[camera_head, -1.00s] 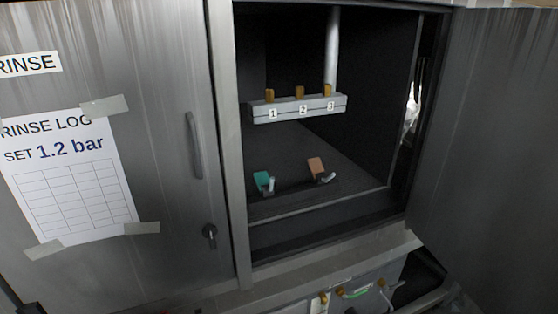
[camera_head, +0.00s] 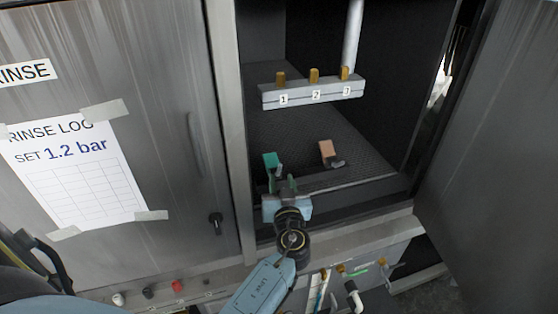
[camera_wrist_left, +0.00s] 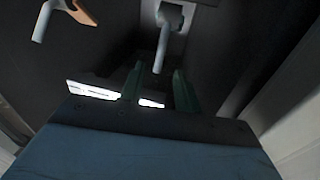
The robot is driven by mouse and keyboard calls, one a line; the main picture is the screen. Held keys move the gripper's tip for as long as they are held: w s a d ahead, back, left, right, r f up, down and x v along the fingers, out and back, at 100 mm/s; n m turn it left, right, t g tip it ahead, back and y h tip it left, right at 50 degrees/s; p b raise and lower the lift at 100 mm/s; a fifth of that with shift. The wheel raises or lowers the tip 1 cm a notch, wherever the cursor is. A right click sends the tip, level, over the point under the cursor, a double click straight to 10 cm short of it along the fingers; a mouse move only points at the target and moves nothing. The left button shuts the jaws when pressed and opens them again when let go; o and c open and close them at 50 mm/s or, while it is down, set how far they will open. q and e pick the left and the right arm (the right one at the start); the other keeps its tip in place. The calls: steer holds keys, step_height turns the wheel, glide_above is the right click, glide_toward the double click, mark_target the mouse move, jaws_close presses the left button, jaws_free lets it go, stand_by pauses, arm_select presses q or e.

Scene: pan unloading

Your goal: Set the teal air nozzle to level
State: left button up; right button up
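The teal air nozzle (camera_head: 270,160) sits on the floor of the open cabinet, at the front left, with a short grey lever (camera_head: 279,170) at its right side. My left gripper (camera_head: 284,182) reaches in from the front, just below the nozzle. In the left wrist view its two green fingers (camera_wrist_left: 158,80) stand apart, with the grey lever (camera_wrist_left: 162,48) hanging between their tips; I cannot tell whether either finger touches it. My right gripper is not in view.
An orange-brown nozzle (camera_head: 327,150) with its own grey lever stands to the right. A grey bar (camera_head: 312,92) numbered 1 to 3 with brass fittings hangs above. The cabinet's left frame (camera_head: 228,130) is close to my left arm; the right door (camera_head: 490,150) stands open.

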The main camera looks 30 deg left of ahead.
mark_target(280, 170)
arm_select(q)
steer(key=p+x, duration=0.1)
steer(key=x, duration=0.6)
steer(key=shift+w+a, duration=0.2)
steer(key=shift+w, duration=0.15)
steer(key=shift+c, duration=0.2)
jaws_close()
